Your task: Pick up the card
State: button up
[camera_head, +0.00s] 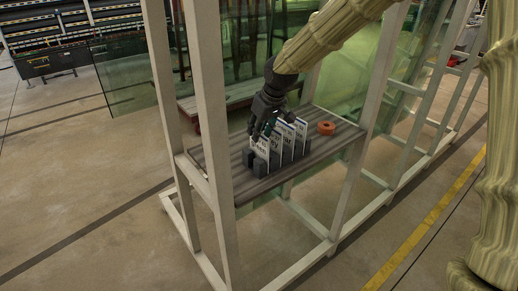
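Several white cards with dark print stand upright in a row on a grey shelf (320,152). The card at the left front (261,147) stands in a dark block-like holder (259,166). My dark gripper (264,127) points down from above, right at the top of the left end of the row. Its fingers overlap the upper parts of the nearest cards in the picture. The fingers are small and dark, so I cannot tell whether they are open or closed on a card, or whether they touch one.
An orange ring-shaped object (326,127) lies on the shelf right of the cards. Pale frame posts (213,110) rise at the shelf's corners. Glass panels (235,70) stand behind. Open floor (90,190) lies left of the frame.

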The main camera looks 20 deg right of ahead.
aim_at(259, 150)
jog(key=shift+w+d+f+p, duration=0.15)
jog(key=shift+f+p, duration=0.3)
jog(key=shift+f, duration=0.45)
jog(key=shift+w+a+f+p, duration=0.1)
jog(key=shift+w+f+p, duration=0.1)
jog(key=shift+f+p, duration=0.5)
jog(key=shift+w+d+f+p, duration=0.15)
jog(key=shift+f+p, duration=0.1)
jog(key=shift+f, duration=0.85)
jog(key=shift+a, duration=0.1)
jog(key=shift+c, duration=0.4)
grip_shut()
